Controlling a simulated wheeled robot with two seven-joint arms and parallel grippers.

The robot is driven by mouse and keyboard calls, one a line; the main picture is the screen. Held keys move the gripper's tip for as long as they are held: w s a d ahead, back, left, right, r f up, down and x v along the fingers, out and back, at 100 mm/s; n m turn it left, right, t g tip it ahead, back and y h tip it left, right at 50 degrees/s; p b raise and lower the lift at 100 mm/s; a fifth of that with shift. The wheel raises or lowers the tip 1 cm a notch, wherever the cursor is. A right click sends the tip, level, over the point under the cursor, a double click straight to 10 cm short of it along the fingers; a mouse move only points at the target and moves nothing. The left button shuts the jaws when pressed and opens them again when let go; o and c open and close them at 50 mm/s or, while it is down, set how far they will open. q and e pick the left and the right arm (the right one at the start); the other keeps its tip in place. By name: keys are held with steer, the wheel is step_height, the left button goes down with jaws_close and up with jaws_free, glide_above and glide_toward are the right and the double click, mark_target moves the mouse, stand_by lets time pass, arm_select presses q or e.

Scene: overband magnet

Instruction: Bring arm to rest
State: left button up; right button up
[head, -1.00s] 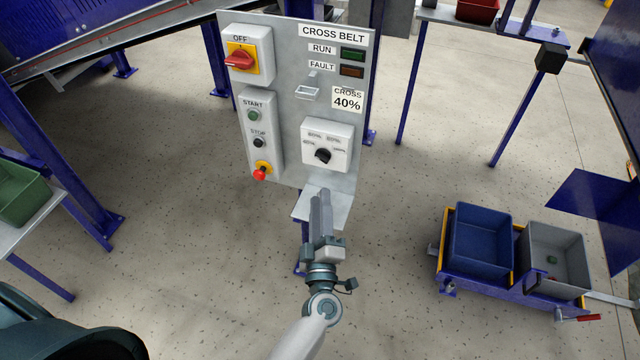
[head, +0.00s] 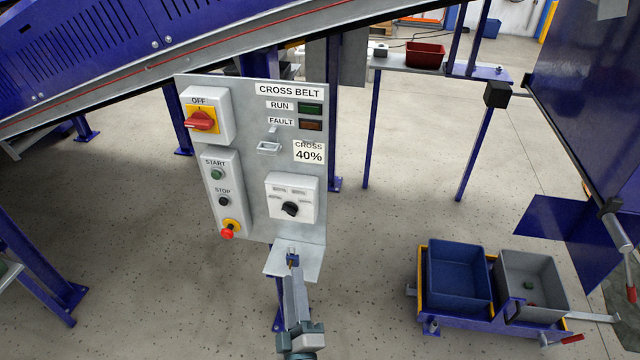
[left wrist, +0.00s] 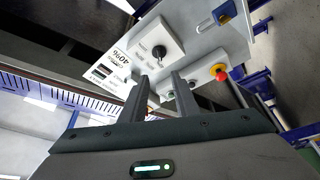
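My left gripper (head: 293,274) points up and forward just in front of the small shelf (head: 308,262) under the grey control panel (head: 245,150). In the left wrist view its two fingers (left wrist: 160,98) stand apart with nothing between them. The panel's black selector knob (head: 290,209) shows beyond the fingers in that view (left wrist: 159,52). A small blue and brass object (head: 292,260) is on the shelf, close behind the fingertips in the head view, and also shows in the left wrist view (left wrist: 225,14). My right gripper is in neither view.
The panel carries a red rotary switch (head: 201,121) and a red stop button (head: 227,231). A cart with a blue bin (head: 458,275) and a grey bin (head: 530,282) stands at the right. An inclined conveyor (head: 110,60) crosses behind. Open floor lies between panel and cart.

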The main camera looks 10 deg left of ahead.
arm_select(q)
steer(key=s+d+f+m+g+h+b, duration=0.1)
steer(key=s+f+m+g+h, duration=0.3)
steer(key=f, duration=0.9)
steer(key=s+d+f+m+g+h+b, duration=0.15)
steer(key=s+f+m, duration=0.3)
steer(key=f, duration=0.85)
steer(key=s+d+f+m+g+h, duration=0.1)
steer(key=s+f+m+g+h, duration=0.3)
steer(key=f, duration=1)
steer(key=s+a+f+m+g+y, duration=0.1)
steer(key=s+a+f, duration=0.4)
steer(key=s, duration=0.5)
steer(key=s+a+f+m+g+y+b, duration=0.1)
steer(key=s+a+f+m+g, duration=0.2)
steer(key=s+f, duration=0.5)
steer(key=s+a+f+m+g+y, duration=0.1)
steer(key=s+a+f+g, duration=0.3)
steer(key=s, duration=0.9)
steer(key=a+f+m, duration=0.1)
steer(key=a+f, duration=0.2)
steer(key=shift+a+f+g+b, duration=0.3)
steer(key=shift+f+g+b, duration=0.05)
steer(key=shift+b, duration=0.05)
steer(key=shift+w+d, duration=0.1)
steer(key=shift+w, duration=0.05)
